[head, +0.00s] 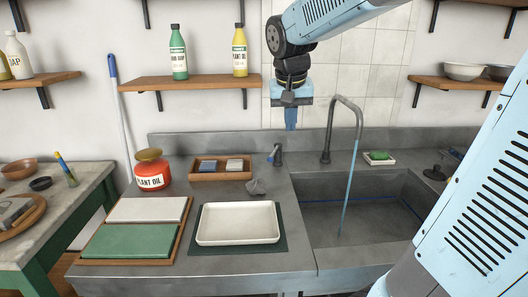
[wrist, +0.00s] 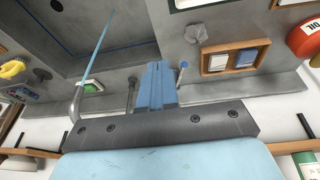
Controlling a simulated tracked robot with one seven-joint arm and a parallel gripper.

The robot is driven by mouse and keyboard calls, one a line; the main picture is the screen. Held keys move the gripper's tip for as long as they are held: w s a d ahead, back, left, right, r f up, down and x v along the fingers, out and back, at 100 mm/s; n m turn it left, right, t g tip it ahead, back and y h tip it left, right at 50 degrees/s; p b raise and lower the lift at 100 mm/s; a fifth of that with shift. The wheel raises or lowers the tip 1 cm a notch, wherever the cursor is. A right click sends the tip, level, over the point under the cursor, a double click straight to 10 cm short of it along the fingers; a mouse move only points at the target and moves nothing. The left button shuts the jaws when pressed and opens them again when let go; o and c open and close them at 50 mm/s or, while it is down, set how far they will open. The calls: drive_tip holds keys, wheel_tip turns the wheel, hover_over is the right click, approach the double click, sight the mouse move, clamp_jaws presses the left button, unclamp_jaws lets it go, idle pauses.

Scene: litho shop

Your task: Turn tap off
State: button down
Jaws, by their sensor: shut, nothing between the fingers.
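The tap is a grey gooseneck spout (head: 359,118) at the back of the sink, and it also shows in the wrist view (wrist: 76,102). A blue stream of water (head: 349,190) runs from it into the basin. A short lever with a blue tip (head: 275,155) stands on the counter left of the spout; its blue tip shows in the wrist view (wrist: 184,64). My gripper (head: 291,128) points down, shut and empty, above and slightly right of the lever, apart from it. Its blue fingers (wrist: 157,65) show in the wrist view.
The sink basin (head: 315,225) is at right. A green sponge dish (head: 378,157) sits behind it. A white tray (head: 202,235), a grey crumpled lump (head: 256,187), a wooden tray (head: 195,175) and a red oil jar (head: 152,172) are on the counter. A wooden shelf (head: 190,83) hangs left.

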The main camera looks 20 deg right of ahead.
sight(275, 151)
drive_tip(key=w+a+f+m+g+h, duration=0.1)
drive_tip(key=w+a+f+h, duration=0.2)
drive_tip(key=w, duration=0.6)
drive_tip(key=w+a+f+m+h, duration=0.1)
drive_tip(key=w+a+f+m, duration=0.15)
drive_tip(key=w+f, duration=0.45)
drive_tip(key=w+a+f+m+g+h, duration=0.1)
drive_tip(key=w+a, duration=0.2)
drive_tip(key=w, duration=0.8)
drive_tip(key=s+d+f, duration=0.1)
drive_tip(key=d+f, duration=0.7)
drive_tip(key=f, duration=0.1)
drive_tip(key=shift+d+f, duration=0.2)
drive_tip(key=shift+d, duration=0.05)
drive_tip(key=shift+s+a+n, duration=0.1)
drive_tip(key=shift+s+n, duration=0.05)
drive_tip(key=shift+n, duration=0.1)
